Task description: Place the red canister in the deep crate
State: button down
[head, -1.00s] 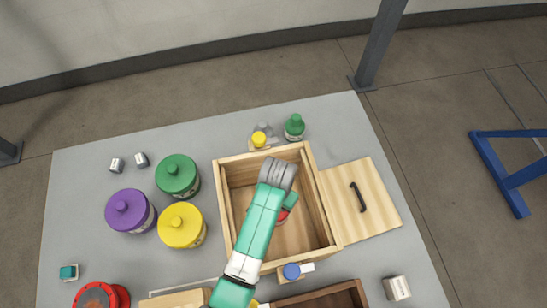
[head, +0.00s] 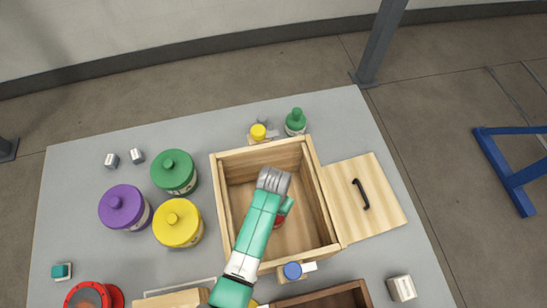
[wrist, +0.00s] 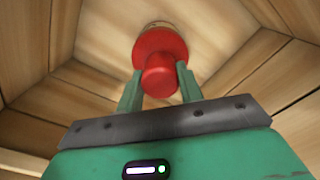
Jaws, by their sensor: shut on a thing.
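The red canister (wrist: 160,50) is between the two green fingers of my gripper (wrist: 158,84) in the wrist view, with its round knob towards the camera. In the head view only a small red part of the canister (head: 279,222) shows beside my gripper (head: 284,208); my arm hides the rest. The deep crate (head: 318,190) is a light wooden box with high walls and an open top. The gripper and canister are inside its walls. I cannot tell whether the canister touches the crate floor.
A wooden lid (head: 385,212) with a black handle lies right of the crate. Green (head: 174,173), yellow (head: 178,224) and purple (head: 124,208) canisters stand to the left. A green bottle (head: 296,122) stands behind. A dark brown box (head: 325,297) is in front.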

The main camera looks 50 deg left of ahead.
jog(key=shift+f, duration=1)
jog(key=c, duration=0.9)
grip_release()
jog(key=shift+f, duration=0.1)
notch_tip(320, 180, up, 12)
jog(key=p, duration=0.4)
jog(key=shift+r, duration=0.2)
